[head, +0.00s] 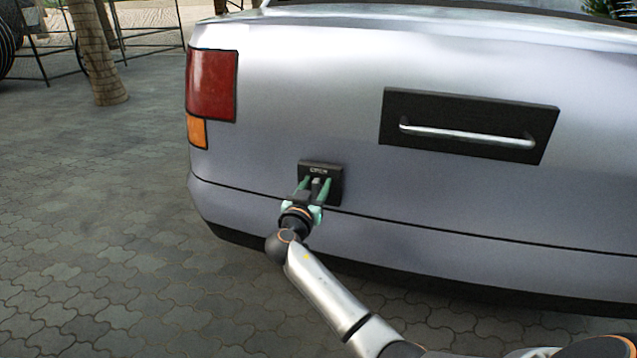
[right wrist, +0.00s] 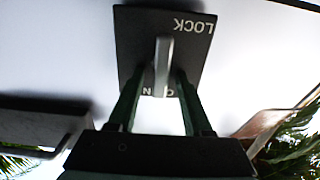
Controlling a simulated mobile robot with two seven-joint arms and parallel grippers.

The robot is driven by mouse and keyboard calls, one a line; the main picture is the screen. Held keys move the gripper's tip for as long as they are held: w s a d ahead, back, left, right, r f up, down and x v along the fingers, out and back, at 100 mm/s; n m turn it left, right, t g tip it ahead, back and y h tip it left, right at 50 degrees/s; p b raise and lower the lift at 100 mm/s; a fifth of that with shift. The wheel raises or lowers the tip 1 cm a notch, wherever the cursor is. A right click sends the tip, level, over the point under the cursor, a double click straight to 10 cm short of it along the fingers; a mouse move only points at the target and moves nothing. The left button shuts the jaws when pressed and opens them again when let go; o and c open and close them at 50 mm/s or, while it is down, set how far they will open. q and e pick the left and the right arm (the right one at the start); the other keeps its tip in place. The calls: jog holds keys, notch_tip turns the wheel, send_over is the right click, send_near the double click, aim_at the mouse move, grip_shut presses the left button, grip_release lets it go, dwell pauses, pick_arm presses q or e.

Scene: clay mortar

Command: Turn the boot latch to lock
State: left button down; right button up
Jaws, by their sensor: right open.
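The boot latch is a small dark square plate (head: 335,172) on the silver car's rear, below and right of the tail light. In the right wrist view the plate (right wrist: 135,40) shows "LOCK" upside down at upper right; another word near its lower edge is mostly hidden. A grey lever (right wrist: 163,65) stands out from the plate. My right gripper (head: 313,184) is at the latch, open, with its two green fingers (right wrist: 157,88) on either side of the lever. Gaps show between lever and fingers; contact with the plate is unclear. My left gripper is out of view.
A dark panel with a silver bar handle (head: 465,134) is on the boot to the right. A red and orange tail light (head: 212,85) is at upper left. The bumper (head: 430,250) runs below the latch. Paving (head: 100,220) to the left is clear.

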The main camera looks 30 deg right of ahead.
jog(key=shift+c, duration=0.2)
grip_shut()
dwell(0.3)
